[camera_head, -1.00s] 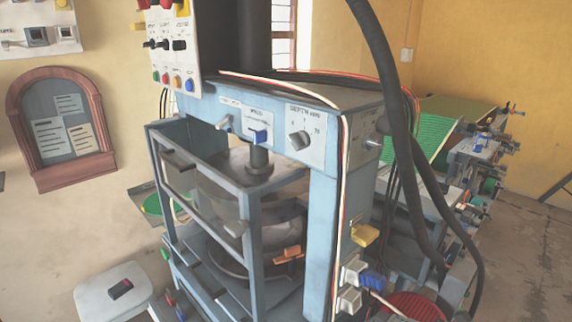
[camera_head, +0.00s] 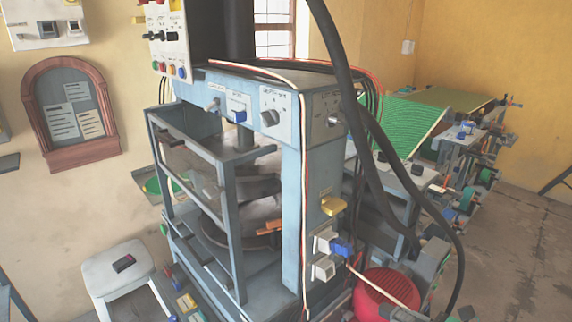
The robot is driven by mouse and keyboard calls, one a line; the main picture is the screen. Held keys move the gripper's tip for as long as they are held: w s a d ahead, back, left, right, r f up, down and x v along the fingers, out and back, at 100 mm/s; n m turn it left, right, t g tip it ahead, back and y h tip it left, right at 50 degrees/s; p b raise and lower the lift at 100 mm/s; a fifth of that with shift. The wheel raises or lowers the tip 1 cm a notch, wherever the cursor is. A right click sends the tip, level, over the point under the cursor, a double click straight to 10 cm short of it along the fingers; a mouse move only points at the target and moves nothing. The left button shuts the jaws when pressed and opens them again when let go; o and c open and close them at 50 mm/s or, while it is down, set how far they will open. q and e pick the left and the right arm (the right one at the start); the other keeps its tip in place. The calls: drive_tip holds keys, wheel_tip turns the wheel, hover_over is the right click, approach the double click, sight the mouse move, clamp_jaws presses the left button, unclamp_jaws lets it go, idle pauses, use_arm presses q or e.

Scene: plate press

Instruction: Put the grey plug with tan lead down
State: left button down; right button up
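A tan lead (camera_head: 378,285) runs from beside the blue plug (camera_head: 342,248) on the press's front post down to the right, over a red round thing, to dark parts at the bottom edge. Two pale grey blocks, an upper one (camera_head: 325,238) and a lower one (camera_head: 323,268), sit on the post next to the blue plug. I cannot tell which grey piece is the plug with the tan lead. The dark parts (camera_head: 402,313) at the bottom edge may be my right gripper; they are cut off, and whether they hold anything is unclear. My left gripper is not in view.
The blue-grey plate press (camera_head: 292,190) fills the middle, with a yellow block (camera_head: 333,206) on its post. A thick black hose (camera_head: 365,150) hangs in front. The red round thing (camera_head: 385,292) stands low right. A white stool (camera_head: 118,270) is at left. Floor is clear at far right.

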sight(400, 318)
drive_tip(key=shift+a+r, duration=0.2)
drive_tip(key=shift+r, duration=0.05)
drive_tip(key=shift+s+r, duration=0.1)
drive_tip(key=shift+s+a+r, duration=0.1)
drive_tip(key=shift+r, duration=0.1)
drive_tip(key=shift+a+r+m+t+h, duration=0.4)
drive_tip(key=shift+a+r+m+h, duration=0.15)
drive_tip(key=shift+a, duration=0.3)
drive_tip(key=s+a+r+m+t+h, duration=0.2)
drive_tip(key=s+a+r+m+h, duration=0.1)
drive_tip(key=s+m+h, duration=0.4)
drive_tip(key=shift+s+a+t+h, duration=0.25)
drive_tip(key=shift+a+t+h, duration=0.15)
drive_tip(key=shift+a+h, duration=0.4)
drive_tip(key=shift+r, duration=0.15)
